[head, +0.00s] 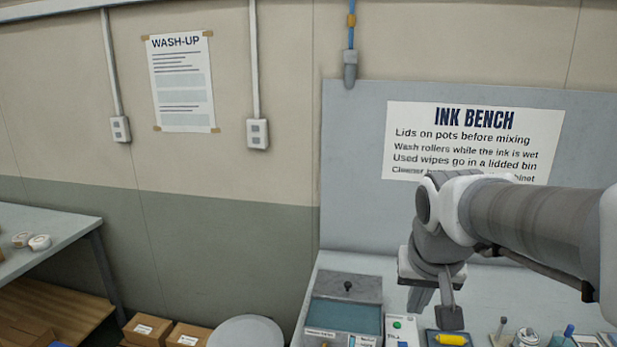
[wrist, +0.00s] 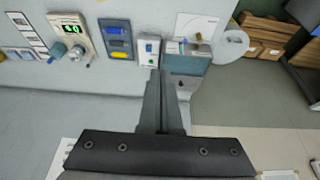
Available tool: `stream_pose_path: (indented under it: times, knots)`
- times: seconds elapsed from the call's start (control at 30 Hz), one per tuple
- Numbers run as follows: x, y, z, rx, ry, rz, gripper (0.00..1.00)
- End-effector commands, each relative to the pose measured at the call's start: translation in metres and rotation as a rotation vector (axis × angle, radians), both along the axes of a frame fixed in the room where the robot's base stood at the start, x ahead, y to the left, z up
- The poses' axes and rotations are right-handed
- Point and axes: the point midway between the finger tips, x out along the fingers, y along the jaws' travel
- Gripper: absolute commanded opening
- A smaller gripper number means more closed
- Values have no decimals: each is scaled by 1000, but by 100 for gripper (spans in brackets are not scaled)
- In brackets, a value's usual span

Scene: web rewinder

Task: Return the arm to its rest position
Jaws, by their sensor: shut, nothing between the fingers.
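My gripper (head: 436,306) hangs from my arm, which reaches in from the right in the head view. Its fingers point down above the bench (head: 380,266), near the white box and the tray with a yellow piece. In the wrist view my gripper (wrist: 162,76) has its two grey fingers close together, with nothing seen between them. The fingers appear clear of the bench-top items, though the exact height is hard to tell. They partly cover the area just below the white box in the wrist view. No rest position is marked in either view.
A teal-and-grey container (head: 342,317), a white box with a green button (head: 401,324) and a dark tray (wrist: 129,43) stand on the bench. A device with a green display (wrist: 68,30) is beside them. A round pale top (head: 245,333) and cardboard boxes (head: 150,329) are left of the bench.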

Motion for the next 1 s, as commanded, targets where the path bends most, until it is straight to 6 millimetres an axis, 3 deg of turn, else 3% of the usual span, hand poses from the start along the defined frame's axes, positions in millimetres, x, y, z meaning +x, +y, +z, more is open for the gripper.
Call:
stream_pose_path:
  times: [0.03,0.2,0.4,0.6,1.0]
  knots:
    - [-17,4,4,-2,-17,23,0]
    - [-66,14,7,-6,-57,105,0]
    - [-106,23,1,-6,-92,179,0]
    - [-120,26,-3,-7,-104,210,0]
    - [-120,26,-4,-7,-104,210,0]
